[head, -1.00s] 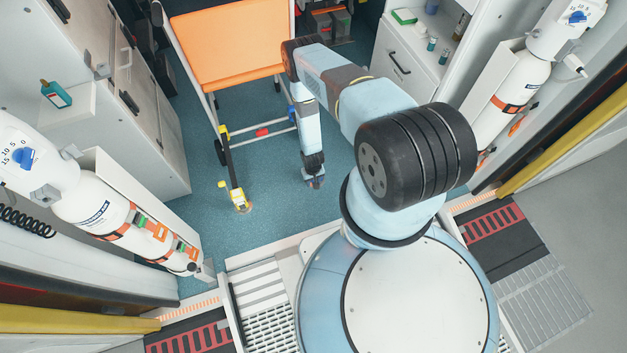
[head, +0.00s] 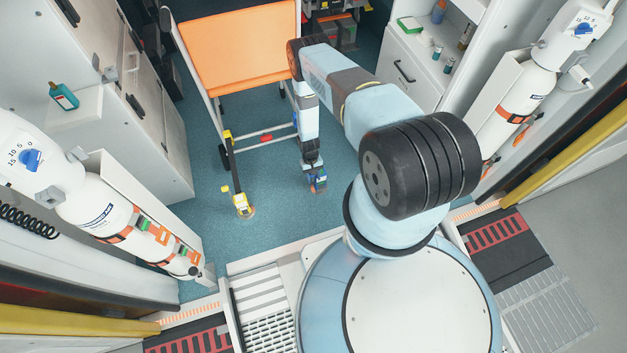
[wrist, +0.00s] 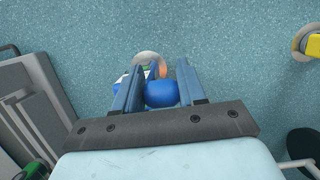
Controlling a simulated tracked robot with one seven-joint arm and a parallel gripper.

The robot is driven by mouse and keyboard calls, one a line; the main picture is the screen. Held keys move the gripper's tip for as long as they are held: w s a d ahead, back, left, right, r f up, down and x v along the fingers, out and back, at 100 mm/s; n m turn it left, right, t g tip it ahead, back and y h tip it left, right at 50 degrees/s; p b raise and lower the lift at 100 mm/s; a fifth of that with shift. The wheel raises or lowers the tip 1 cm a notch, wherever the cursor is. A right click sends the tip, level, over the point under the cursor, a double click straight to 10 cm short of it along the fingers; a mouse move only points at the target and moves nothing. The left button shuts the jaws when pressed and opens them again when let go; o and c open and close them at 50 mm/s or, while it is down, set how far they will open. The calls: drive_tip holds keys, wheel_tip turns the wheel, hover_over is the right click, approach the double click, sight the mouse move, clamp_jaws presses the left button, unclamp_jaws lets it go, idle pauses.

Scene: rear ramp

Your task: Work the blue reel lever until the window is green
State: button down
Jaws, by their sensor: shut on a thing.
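My gripper (wrist: 158,88) points down at the floor, its two blue fingers shut on a rounded blue piece, which looks like the blue reel lever (wrist: 161,94). In the head view my gripper (head: 316,180) is low, just right of the orange-seated chair's yellow floor reel. Beyond the fingertips in the wrist view is a pale round disc (wrist: 148,60) with a small orange patch (wrist: 161,71) beside it. The fingers hide most of the blue reel, and I cannot make out its window or the window's colour.
The chair (head: 240,62) stands behind and left of my gripper. A yellow reel (head: 242,200) sits on the floor to the left and shows at the wrist view's right edge (wrist: 313,46). Cabinets and white cylinders (head: 95,212) line both sides.

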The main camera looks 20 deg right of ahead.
drive_tip(key=shift+w+a+r, duration=0.1)
drive_tip(key=shift+w+r, duration=0.05)
drive_tip(key=shift+w, duration=0.45)
drive_tip(key=shift+w+r, duration=0.1)
drive_tip(key=shift+w, duration=0.45)
drive_tip(key=c, duration=0.7)
unclamp_jaws()
drive_tip(key=shift+s, duration=0.15)
drive_tip(key=v, duration=1.3)
drive_tip(key=shift+r, duration=0.35)
